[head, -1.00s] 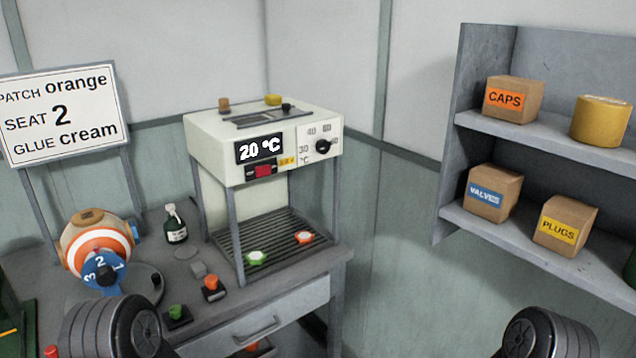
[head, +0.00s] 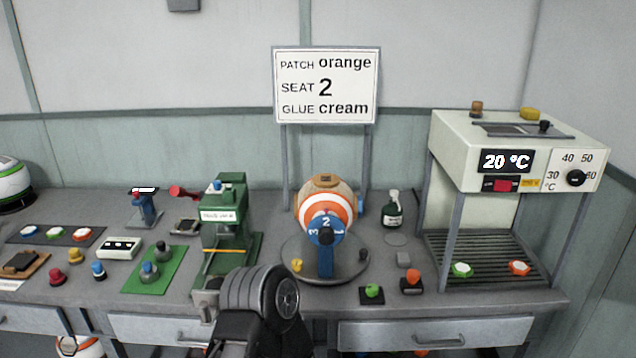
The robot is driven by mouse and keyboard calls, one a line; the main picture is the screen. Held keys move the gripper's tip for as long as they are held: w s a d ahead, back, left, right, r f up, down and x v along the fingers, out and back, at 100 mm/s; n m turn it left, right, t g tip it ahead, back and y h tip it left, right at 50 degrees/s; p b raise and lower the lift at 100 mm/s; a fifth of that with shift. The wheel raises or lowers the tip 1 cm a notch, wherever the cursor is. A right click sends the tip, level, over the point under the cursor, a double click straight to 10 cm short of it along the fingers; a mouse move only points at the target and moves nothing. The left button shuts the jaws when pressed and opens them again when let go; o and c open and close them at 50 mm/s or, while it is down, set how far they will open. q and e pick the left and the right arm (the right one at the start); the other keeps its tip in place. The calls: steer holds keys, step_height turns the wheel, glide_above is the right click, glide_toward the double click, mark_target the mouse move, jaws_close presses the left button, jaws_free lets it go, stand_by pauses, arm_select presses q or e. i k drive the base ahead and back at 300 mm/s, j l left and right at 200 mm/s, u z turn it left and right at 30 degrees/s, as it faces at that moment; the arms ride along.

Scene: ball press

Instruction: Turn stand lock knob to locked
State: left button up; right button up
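The orange-and-white striped ball (head: 313,203) rests on a round grey stand (head: 295,250) in the middle of the bench. A blue piece marked with numbers (head: 325,228) stands in front of the ball, with 2 at the top and a dark knob at its centre. A small dark knob (head: 364,255) sits at the stand's right edge and a small yellow knob (head: 297,265) at its front left. I cannot tell which is the lock knob or its setting. A dark link of my arm covers the bench front, left of the stand.
A green press (head: 228,225) stands left of the stand. The white heater (head: 470,150) reads 20 °C. A sign (head: 326,90) stands behind.

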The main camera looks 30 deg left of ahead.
mark_target(297, 264)
steer(key=u, duration=0.95)
